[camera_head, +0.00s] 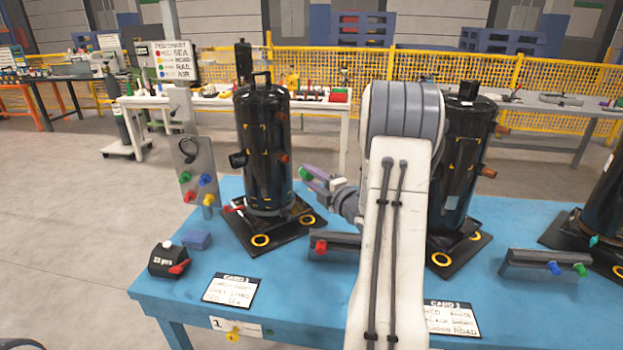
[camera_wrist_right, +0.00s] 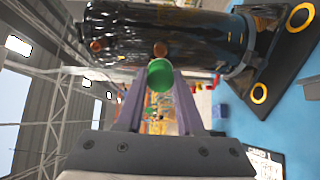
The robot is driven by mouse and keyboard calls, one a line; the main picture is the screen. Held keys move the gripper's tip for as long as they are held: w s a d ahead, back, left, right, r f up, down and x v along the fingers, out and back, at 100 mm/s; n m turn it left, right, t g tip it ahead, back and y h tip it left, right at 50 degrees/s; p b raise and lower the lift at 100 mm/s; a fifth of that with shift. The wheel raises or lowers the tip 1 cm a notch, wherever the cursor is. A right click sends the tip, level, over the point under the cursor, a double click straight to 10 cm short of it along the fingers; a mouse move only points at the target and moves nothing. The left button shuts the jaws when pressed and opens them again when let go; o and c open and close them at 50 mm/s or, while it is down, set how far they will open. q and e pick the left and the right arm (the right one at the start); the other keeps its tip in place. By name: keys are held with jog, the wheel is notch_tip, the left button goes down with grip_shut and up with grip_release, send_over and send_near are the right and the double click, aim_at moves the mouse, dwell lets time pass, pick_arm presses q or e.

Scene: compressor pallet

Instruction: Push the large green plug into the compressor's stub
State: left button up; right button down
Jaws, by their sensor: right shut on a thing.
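My right gripper (camera_head: 312,176) has purple fingers and is shut on a large green plug (camera_head: 305,173). It holds the plug in the air just right of the left black compressor (camera_head: 262,140). A copper-coloured stub (camera_head: 283,158) sticks out of that compressor's right side, close to the plug but apparently apart from it. In the right wrist view the plug (camera_wrist_right: 160,76) sits between the fingertips, just below a copper stub (camera_wrist_right: 160,50) on the compressor (camera_wrist_right: 175,25). A second stub (camera_wrist_right: 97,46) shows to its left. My left gripper is not in view.
Other compressors (camera_head: 462,150) stand on the blue table (camera_head: 290,300). A grey holder (camera_head: 335,245) with a red plug lies below my right gripper. A panel with coloured plugs (camera_head: 198,165), a black box (camera_head: 168,262) and a card (camera_head: 231,290) are at the left.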

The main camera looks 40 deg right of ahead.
jog(key=shift+w+a+f, duration=0.1)
jog(key=shift+w, duration=0.25)
jog(key=shift+w+d+b, duration=0.15)
jog(key=shift+w+b, duration=0.1)
jog(key=shift+w, duration=1)
jog(key=shift+w+d+b, duration=0.15)
jog(key=shift+w+b, duration=0.1)
jog(key=shift+w, duration=0.95)
jog(key=shift+b, duration=0.6)
jog(key=shift+b, duration=0.55)
jog(key=shift+w+d+b, duration=0.1)
jog(key=shift+w+b, duration=0.4)
jog(key=shift+w, duration=1)
dwell(0.4)
